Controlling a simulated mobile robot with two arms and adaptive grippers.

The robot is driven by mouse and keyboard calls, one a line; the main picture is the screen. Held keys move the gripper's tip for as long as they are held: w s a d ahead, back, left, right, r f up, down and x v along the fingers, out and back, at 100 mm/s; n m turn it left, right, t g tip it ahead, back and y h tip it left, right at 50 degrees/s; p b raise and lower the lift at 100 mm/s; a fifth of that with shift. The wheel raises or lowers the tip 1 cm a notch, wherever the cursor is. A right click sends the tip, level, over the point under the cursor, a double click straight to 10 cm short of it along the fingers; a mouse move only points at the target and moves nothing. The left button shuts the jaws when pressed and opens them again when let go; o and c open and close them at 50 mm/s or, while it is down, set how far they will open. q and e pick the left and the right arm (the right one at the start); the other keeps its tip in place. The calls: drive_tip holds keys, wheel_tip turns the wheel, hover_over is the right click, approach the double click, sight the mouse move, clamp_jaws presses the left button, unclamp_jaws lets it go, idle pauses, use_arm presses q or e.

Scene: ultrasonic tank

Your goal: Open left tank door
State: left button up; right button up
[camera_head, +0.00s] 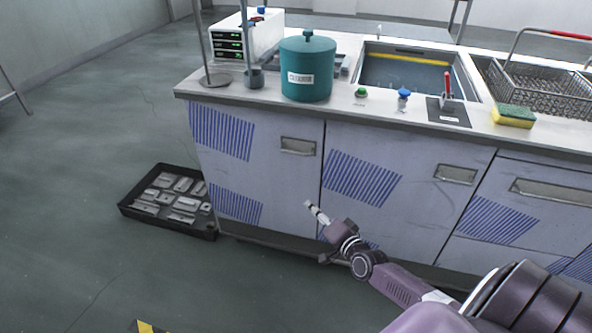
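The left tank door (270,180) is a pale grey-lilac panel with blue striped patches at the left end of the cabinet. It looks closed, flush with the front. Its recessed metal handle (298,146) is near the upper right of the panel. My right gripper (313,211) reaches in from the lower right. In the picture its tip overlaps the seam area below and right of that handle, apart from the handle. It holds nothing that I can see; its finger opening is unclear. My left gripper is out of view.
The neighbouring door (410,190) looks closed, with its own handle (455,174). A black tray of metal parts (128,207) lies on the floor at the cabinet's left. A teal lidded pot (307,70) stands on the counter. Floor before the left door is clear.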

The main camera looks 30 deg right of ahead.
sight(296, 152)
drive_tip(key=w+r+m+t+b, duration=0.4)
drive_tip(key=r, duration=0.8)
drive_tip(key=shift+m, duration=0.3)
drive_tip(key=w, duration=0.2)
drive_tip(key=w+d+r, duration=0.1)
drive_tip(key=w, duration=0.2)
drive_tip(key=w+b, duration=0.1)
drive_tip(key=w, duration=0.1)
drive_tip(key=shift+w+d+r, duration=0.2)
drive_tip(key=shift+w+r, duration=0.05)
drive_tip(key=shift+r, duration=0.05)
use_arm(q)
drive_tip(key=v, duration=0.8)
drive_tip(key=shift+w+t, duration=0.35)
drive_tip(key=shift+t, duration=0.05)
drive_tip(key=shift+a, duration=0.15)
use_arm(e)
drive_tip(key=shift+c, duration=0.7)
clamp_jaws()
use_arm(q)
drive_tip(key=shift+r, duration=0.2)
use_arm(e)
drive_tip(key=shift+a, duration=0.1)
